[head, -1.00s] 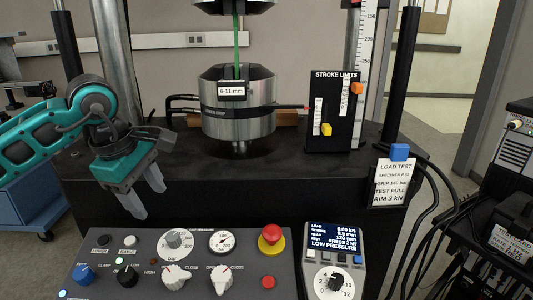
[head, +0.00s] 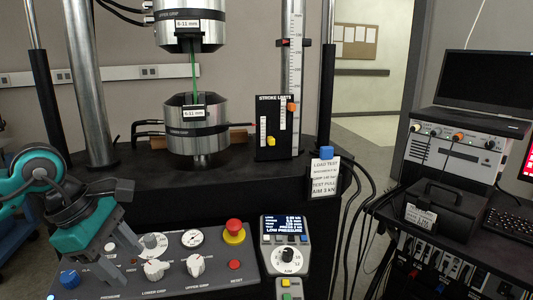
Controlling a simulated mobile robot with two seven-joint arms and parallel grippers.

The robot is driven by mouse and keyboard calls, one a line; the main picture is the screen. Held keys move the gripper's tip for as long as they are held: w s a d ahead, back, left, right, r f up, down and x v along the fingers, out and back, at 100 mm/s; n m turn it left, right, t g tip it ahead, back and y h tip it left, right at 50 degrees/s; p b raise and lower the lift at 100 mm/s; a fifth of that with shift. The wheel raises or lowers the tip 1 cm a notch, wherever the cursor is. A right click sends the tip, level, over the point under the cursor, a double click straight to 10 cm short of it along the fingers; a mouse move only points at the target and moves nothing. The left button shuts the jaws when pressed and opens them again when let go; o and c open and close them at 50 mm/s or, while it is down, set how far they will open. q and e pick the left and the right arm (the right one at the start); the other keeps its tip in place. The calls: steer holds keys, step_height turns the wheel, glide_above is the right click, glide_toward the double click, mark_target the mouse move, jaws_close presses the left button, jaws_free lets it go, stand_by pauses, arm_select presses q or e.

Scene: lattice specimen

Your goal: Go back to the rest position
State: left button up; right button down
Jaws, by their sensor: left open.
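My left gripper (head: 127,262) is teal with grey fingers. It is open and empty, with its fingers pointing down over the left part of the grey control panel (head: 215,265) in the head view. It hides some of the panel's knobs and labels; whether it touches the panel I cannot tell. My right gripper is not in view. A thin green specimen (head: 194,70) stands upright between the upper grip (head: 190,30) and the lower grip (head: 197,135) of the test machine.
A red stop button (head: 234,227) sits at the panel's back right, beside a handset with a lit display (head: 284,227). The black stroke limits board (head: 272,135) stands right of the lower grip. Cables hang near a cart with instruments (head: 455,155) at the right.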

arm_select(q)
steer(key=s+d+r+n+t+h+p, duration=0.1)
steer(key=d+r+n+t+h+p, duration=0.1)
steer(key=d+n+h, duration=0.7)
steer(key=s+d+r+n+t+h+p, duration=0.2)
steer(key=d+n+h, duration=0.5)
steer(key=d, duration=0.3)
steer(key=w+a+f+n+t+y+p, duration=0.1)
steer(key=a+f+n+t+y, duration=0.4)
steer(key=n, duration=0.8)
steer(key=w+a+f+n+t+y+p, duration=0.1)
steer(key=a+f+n+t+y+p, duration=0.15)
steer(key=f+n+t+y, duration=0.7)
steer(key=s+a+f+n+g+y, duration=0.1)
steer(key=s+a+f+n+g, duration=0.1)
steer(key=s+f+n+g, duration=0.3)
steer(key=s+a+f+n+g+y, duration=0.2)
steer(key=s+f+n+g, duration=0.3)
steer(key=s+f+n, duration=0.1)
steer(key=s+n, duration=0.1)
steer(key=n, duration=0.1)
steer(key=shift+s+a+f+n+p, duration=0.2)
steer(key=shift+a+f+n+p, duration=0.05)
steer(key=shift+a+n+p, duration=0.1)
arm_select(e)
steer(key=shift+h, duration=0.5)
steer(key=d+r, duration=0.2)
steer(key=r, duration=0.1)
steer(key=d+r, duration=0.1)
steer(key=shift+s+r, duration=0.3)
